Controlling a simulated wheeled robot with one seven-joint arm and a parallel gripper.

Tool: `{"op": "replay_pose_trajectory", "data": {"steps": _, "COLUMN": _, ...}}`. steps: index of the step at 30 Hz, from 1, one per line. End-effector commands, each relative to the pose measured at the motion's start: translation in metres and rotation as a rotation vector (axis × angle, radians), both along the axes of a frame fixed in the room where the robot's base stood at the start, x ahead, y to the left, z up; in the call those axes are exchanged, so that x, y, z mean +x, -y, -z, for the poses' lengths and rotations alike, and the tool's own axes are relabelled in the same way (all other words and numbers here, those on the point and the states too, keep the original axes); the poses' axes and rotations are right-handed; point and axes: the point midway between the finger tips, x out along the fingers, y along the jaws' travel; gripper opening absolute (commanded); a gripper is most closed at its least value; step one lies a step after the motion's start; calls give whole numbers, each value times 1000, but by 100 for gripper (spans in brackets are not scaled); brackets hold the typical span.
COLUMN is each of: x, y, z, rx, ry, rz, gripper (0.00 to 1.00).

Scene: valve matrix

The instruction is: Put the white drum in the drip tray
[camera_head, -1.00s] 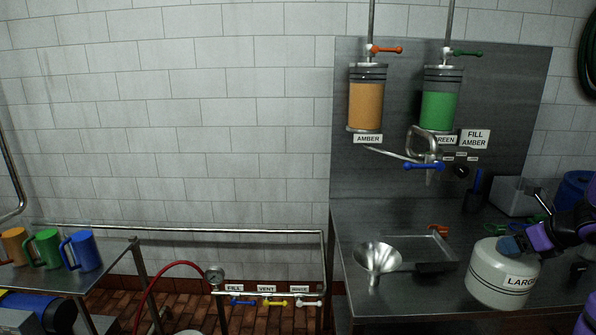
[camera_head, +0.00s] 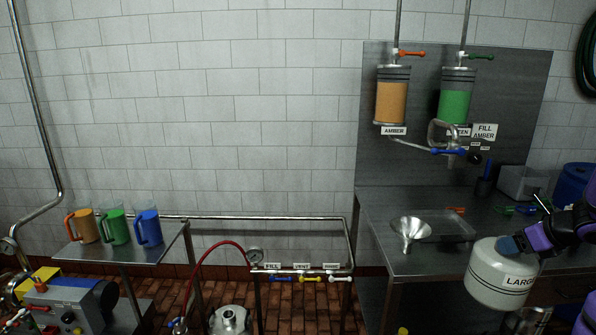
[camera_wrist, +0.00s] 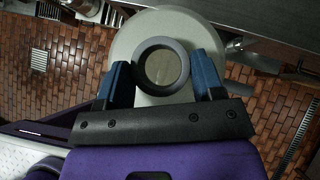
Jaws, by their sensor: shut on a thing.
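The white drum (camera_head: 499,276) has a label reading LARGE and hangs in my gripper (camera_head: 517,240) at the right of the head view. In the wrist view, the blue fingers of my gripper (camera_wrist: 163,72) are shut on either side of the drum's dark-ringed neck. The pale body of the drum (camera_wrist: 190,27) shows behind them, with brick floor beyond. The drum appears in front of the bench's front edge. A shallow tray (camera_head: 466,236), apparently the drip tray, lies on the bench below the spout, partly hidden by the funnel.
A metal funnel (camera_head: 410,231) stands on the steel bench (camera_head: 385,207) left of the tray. A grey bin (camera_head: 522,181) and blue barrel (camera_head: 575,182) are at the back right. A table with mugs (camera_head: 114,226) stands left. Brick floor shows between low pipework and machinery.

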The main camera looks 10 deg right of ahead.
Motion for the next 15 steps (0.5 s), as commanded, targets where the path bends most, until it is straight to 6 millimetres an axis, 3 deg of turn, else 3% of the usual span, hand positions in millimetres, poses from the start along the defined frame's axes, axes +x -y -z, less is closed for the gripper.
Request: {"op": "replay_pose_trajectory", "data": {"steps": 15, "x": 18, "y": -24, "z": 1, "rx": 0, "ry": 1, "rz": -8, "gripper": 0}}
